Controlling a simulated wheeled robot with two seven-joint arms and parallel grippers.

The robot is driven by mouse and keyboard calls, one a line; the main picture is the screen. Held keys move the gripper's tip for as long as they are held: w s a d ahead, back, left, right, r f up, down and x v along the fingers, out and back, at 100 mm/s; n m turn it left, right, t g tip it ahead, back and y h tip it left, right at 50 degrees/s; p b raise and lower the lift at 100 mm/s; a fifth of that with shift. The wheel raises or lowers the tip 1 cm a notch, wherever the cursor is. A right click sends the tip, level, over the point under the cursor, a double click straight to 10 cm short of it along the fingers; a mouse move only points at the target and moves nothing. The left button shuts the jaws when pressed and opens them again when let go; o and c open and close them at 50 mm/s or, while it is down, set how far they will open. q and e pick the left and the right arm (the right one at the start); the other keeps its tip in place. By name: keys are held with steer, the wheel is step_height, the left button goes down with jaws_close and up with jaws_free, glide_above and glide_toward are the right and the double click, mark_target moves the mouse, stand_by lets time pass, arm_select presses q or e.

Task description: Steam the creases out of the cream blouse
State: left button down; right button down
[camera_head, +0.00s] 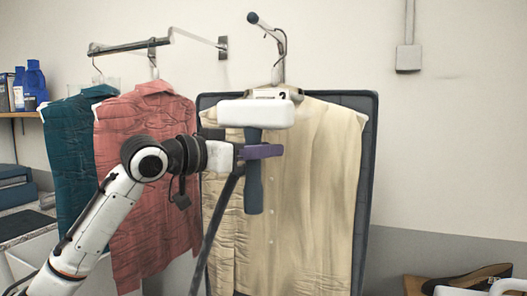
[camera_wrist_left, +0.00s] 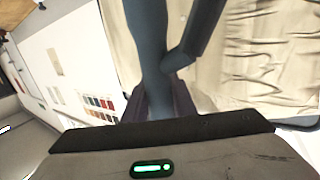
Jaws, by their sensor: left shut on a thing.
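The cream blouse (camera_head: 315,190) hangs on a hanger in front of a dark padded board (camera_head: 366,180). Its left side and lower left show creases; its middle and right look smoother. My left gripper (camera_head: 262,152) is shut on the blue handle (camera_head: 254,195) of a steamer, which is upright in front of the blouse's upper left. The steamer's white head (camera_head: 255,113) covers part of the collar area; I cannot tell whether it touches the cloth. The left wrist view shows the handle (camera_wrist_left: 150,50) between the fingers and creased blouse cloth (camera_wrist_left: 270,60). My right gripper is not visible.
A red shirt (camera_head: 150,190) and a teal garment (camera_head: 72,150) hang from a wall rail (camera_head: 130,46) at left. A dark hose (camera_head: 213,235) runs down from the steamer. Blue bottles (camera_head: 34,80) stand on a left shelf. Shoes (camera_head: 470,282) lie at lower right.

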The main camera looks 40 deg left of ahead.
arm_select(q)
steer(key=shift+s+d+b, duration=0.15)
steer(key=shift+s+b, duration=0.2)
steer(key=shift+s, duration=0.25)
steer(key=shift+s+d+b, duration=0.2)
steer(key=shift+s+b, duration=0.1)
steer(key=shift+s, duration=0.5)
steer(key=shift+s+d+b, duration=0.15)
steer(key=shift+s+b, duration=0.2)
steer(key=shift+s, duration=0.4)
steer(key=shift+s+d+b, duration=0.2)
steer(key=shift+s+b, duration=0.1)
steer(key=shift+s, duration=0.5)
